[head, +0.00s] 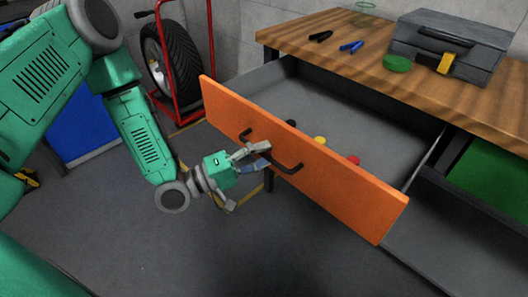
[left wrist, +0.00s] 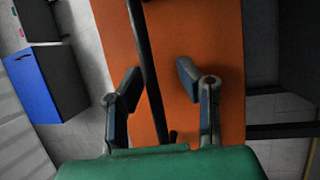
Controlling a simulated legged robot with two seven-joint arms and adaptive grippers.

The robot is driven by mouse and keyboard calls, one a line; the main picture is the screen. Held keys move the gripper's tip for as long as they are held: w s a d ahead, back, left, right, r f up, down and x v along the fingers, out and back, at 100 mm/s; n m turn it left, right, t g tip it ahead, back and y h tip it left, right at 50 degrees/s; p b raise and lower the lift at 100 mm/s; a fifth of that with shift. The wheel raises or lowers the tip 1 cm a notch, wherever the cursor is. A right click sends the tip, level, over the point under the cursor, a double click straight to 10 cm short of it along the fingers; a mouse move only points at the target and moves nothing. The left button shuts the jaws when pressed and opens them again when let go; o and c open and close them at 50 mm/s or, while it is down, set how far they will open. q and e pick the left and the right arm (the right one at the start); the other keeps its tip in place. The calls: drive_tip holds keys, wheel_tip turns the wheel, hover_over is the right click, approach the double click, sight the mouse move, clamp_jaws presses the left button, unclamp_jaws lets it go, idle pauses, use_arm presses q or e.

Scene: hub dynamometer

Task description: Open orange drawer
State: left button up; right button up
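The orange drawer (head: 330,175) is pulled well out from under the wooden workbench, with its grey inside showing. Its black bar handle (head: 290,168) is on the front face. My left gripper (head: 262,156) is at the handle's left part, in front of the drawer face. In the left wrist view the handle (left wrist: 147,75) runs between the two spread fingers of the gripper (left wrist: 160,78), with gaps beside it. The fingers look open around the handle, not closed on it. My right gripper is not in view.
Small black, yellow and red (head: 353,160) items lie in the drawer. The workbench (head: 330,38) holds a grey toolbox (head: 450,42), blue (head: 351,46) and black items and a green disc (head: 397,63). A red hand truck with a tyre (head: 172,60) and a blue box (head: 82,128) stand left. Floor in front is clear.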

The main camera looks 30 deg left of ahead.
use_arm(q)
drive_tip(key=shift+s+a+r, duration=0.1)
drive_tip(key=shift+r, duration=0.05)
drive_tip(key=v, duration=1.1)
drive_tip(key=shift+s+a+f, duration=0.2)
drive_tip(key=shift+s+f, duration=0.05)
drive_tip(key=shift+s, duration=0.05)
drive_tip(key=s+d+f+m+g+y+p, duration=0.2)
drive_tip(key=d+f+m+g+y+p, duration=0.25)
drive_tip(key=f, duration=0.55)
drive_tip(key=s+a+f+m+g+y, duration=0.1)
drive_tip(key=s+a+m+g+y, duration=0.1)
drive_tip(key=s+g+y, duration=0.2)
drive_tip(key=s+a+f+m+g+y, duration=0.1)
drive_tip(key=s+g+y, duration=0.4)
drive_tip(key=s, duration=0.6)
drive_tip(key=shift+a+f+m+p, duration=0.45)
drive_tip(key=shift+f+m, duration=0.25)
drive_tip(key=shift+m, duration=0.15)
